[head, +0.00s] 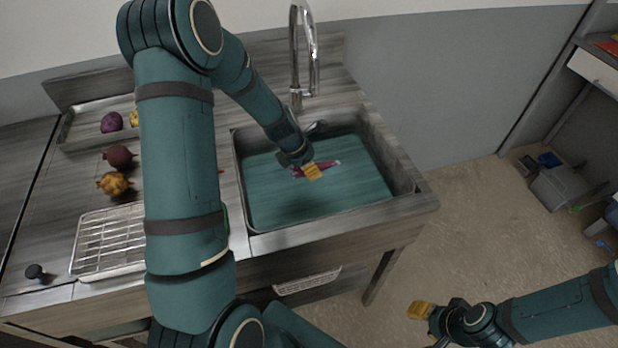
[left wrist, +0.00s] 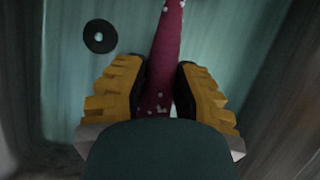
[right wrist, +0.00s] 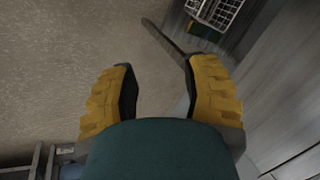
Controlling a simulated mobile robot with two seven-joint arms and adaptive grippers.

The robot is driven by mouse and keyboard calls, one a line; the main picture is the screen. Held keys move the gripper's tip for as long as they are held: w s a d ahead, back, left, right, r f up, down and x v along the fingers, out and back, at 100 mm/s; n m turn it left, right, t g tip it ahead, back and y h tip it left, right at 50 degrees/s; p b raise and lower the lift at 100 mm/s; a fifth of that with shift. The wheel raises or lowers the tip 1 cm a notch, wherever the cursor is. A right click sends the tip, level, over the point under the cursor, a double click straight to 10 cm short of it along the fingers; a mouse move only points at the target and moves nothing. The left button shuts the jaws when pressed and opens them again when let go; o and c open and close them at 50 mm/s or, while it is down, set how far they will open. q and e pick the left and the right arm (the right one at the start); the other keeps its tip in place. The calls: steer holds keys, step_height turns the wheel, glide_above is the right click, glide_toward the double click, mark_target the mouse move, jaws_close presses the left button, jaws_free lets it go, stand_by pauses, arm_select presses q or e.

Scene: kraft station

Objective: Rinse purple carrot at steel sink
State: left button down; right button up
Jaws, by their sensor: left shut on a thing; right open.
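The purple carrot (head: 328,164) is held in my left gripper (head: 306,171), over the sink (head: 255,215). In the left wrist view the carrot (left wrist: 164,60) runs up between the yellow fingers, with pale specks on its skin. The left gripper (left wrist: 158,95) is shut on it. The sink's inside looks teal, and a round dark drain (left wrist: 100,36) shows there. The chrome faucet (head: 303,50) stands behind the sink, its spout to the rear of the carrot. My right gripper (right wrist: 160,90) is open and empty, out over the floor at the lower right of the head view (head: 428,312).
A wire drying rack (head: 108,240) lies on the counter left of my left arm. A dark red beet (head: 118,157), a yellow root (head: 113,184) and a purple root (head: 111,122) lie behind it. A grey bin (head: 562,188) stands on the floor at right.

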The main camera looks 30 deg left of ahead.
arm_select(q)
steer(key=shift+r+p, duration=3.4)
steer(key=shift+r, duration=0.45)
steer(key=shift+r+p, duration=1)
steer(key=shift+r, duration=0.1)
arm_select(e)
step_height(320, 180, up, 10)
steer(key=w, duration=0.2)
steer(key=shift+d+f+t, duration=0.2)
steer(key=shift+d+t, duration=0.05)
steer(key=shift+t, duration=0.05)
